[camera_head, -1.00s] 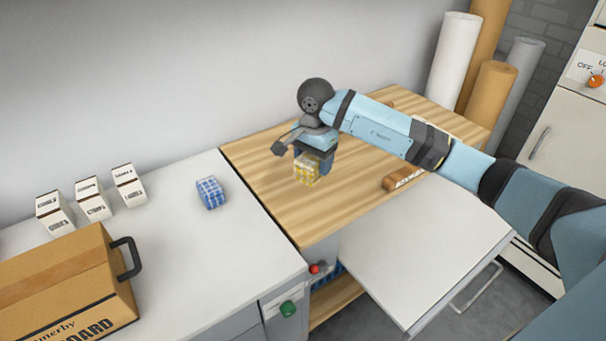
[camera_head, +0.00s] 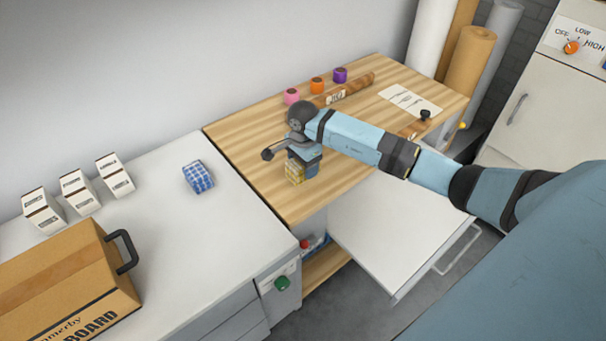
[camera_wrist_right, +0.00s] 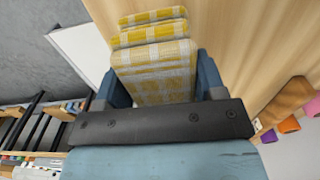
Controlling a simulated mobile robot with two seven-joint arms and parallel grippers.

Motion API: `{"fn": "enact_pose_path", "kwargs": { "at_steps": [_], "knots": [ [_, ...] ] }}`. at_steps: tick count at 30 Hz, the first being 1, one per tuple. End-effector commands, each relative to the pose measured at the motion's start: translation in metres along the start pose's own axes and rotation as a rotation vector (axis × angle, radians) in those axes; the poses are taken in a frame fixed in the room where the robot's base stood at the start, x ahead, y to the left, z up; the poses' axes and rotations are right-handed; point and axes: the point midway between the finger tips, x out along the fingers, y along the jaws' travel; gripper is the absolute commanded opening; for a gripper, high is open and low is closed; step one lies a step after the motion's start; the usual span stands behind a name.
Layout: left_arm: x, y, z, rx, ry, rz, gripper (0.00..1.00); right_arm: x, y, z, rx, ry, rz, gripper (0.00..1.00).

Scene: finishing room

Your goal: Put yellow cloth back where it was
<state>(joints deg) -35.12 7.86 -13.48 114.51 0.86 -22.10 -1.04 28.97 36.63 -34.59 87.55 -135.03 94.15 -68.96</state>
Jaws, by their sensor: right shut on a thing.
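The yellow cloth (camera_head: 295,172) is a folded yellow-and-white checked bundle. My right gripper (camera_head: 301,168) is shut on it, over the wooden worktop (camera_head: 255,140) near its left part. In the right wrist view the cloth (camera_wrist_right: 155,62) sits between the two blue fingers of the gripper (camera_wrist_right: 155,85), its folded layers showing. I cannot tell whether the cloth touches the worktop. A blue checked cloth (camera_head: 198,177) lies on the white counter to the left. My left gripper is not in view.
An open drawer or flap (camera_head: 390,225) juts out in front of the worktop. Pink (camera_head: 291,97), orange (camera_head: 317,86) and purple (camera_head: 340,75) spools stand at the back. Small white boxes (camera_head: 77,190) and a cardboard case (camera_head: 65,285) occupy the left counter.

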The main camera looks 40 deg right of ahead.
Motion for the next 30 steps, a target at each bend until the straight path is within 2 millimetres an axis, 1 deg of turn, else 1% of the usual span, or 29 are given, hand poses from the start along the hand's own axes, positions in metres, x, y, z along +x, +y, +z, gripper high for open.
{"fn": "enact_pose_path", "kwargs": {
  "at_steps": [5,9,12,19,23,24,27,30],
  "knots": [
    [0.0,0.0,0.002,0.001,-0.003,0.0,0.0,0.013,0.001,0.0,0.002,-0.001,0.002,0.45],
    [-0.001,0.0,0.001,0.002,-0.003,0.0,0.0,0.034,0.001,0.001,0.001,-0.003,0.002,0.45],
    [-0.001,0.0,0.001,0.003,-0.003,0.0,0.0,0.045,0.001,0.001,0.001,-0.001,0.002,0.45],
    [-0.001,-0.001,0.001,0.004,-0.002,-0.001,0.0,0.046,0.0,0.0,-0.001,0.0,0.0,0.45],
    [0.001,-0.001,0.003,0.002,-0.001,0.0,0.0,0.051,0.0,0.0,-0.001,0.001,-0.001,0.45],
    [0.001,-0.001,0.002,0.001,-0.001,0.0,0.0,0.05,0.0,0.0,0.0,0.001,0.0,0.68],
    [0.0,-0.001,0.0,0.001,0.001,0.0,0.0,0.049,0.0,0.0,0.0,0.0,0.0,0.89],
    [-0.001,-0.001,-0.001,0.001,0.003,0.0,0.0,0.049,0.0,0.0,0.0,0.0,0.0,0.89]
  ]
}}
